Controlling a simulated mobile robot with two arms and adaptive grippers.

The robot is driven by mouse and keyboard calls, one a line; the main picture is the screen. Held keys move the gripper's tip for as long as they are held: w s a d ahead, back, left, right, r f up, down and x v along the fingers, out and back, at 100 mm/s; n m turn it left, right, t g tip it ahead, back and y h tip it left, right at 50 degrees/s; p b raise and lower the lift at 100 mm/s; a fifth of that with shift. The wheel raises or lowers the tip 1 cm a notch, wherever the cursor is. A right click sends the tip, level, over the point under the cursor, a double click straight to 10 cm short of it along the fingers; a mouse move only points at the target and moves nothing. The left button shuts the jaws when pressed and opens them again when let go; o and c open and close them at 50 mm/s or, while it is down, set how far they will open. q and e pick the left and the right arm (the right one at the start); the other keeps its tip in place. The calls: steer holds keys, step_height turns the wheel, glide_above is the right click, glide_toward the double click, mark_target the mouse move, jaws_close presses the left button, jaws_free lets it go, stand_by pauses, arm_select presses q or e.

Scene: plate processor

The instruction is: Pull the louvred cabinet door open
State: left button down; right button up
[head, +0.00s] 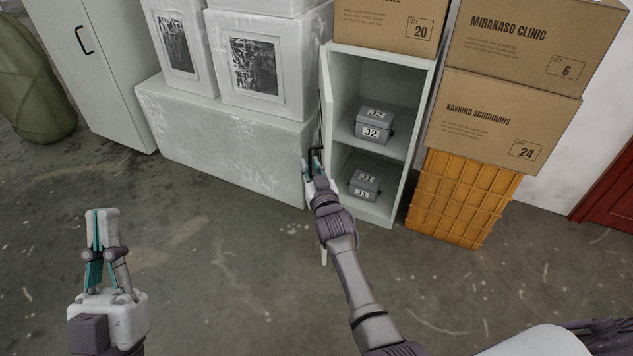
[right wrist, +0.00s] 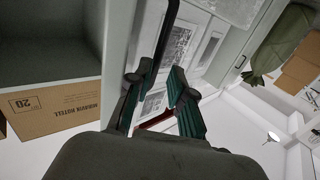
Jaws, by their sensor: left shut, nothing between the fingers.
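The cabinet (head: 417,140) stands open at the front, with its two shelves in plain view. Its door (head: 322,105) is swung out at the left side and shows nearly edge-on, so its louvres cannot be made out. A dark handle (head: 313,153) is on the door, and its bar (right wrist: 168,30) shows in the right wrist view. My right gripper (head: 314,164) is at the handle, fingers apart, with the bar reaching between or beside the fingertips (right wrist: 158,80). I cannot tell whether they touch. My left gripper (head: 102,214) is shut and empty above the floor at the left.
Grey boxes marked J2 (head: 374,122) and J1 (head: 365,184) sit inside the cabinet. White wrapped blocks (head: 225,130) stand close at the left of the door. An orange crate (head: 462,198) with cartons (head: 500,118) stands at the right. The floor in front is clear.

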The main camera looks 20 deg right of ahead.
steer(key=s, duration=0.8)
steer(key=shift+a, duration=0.3)
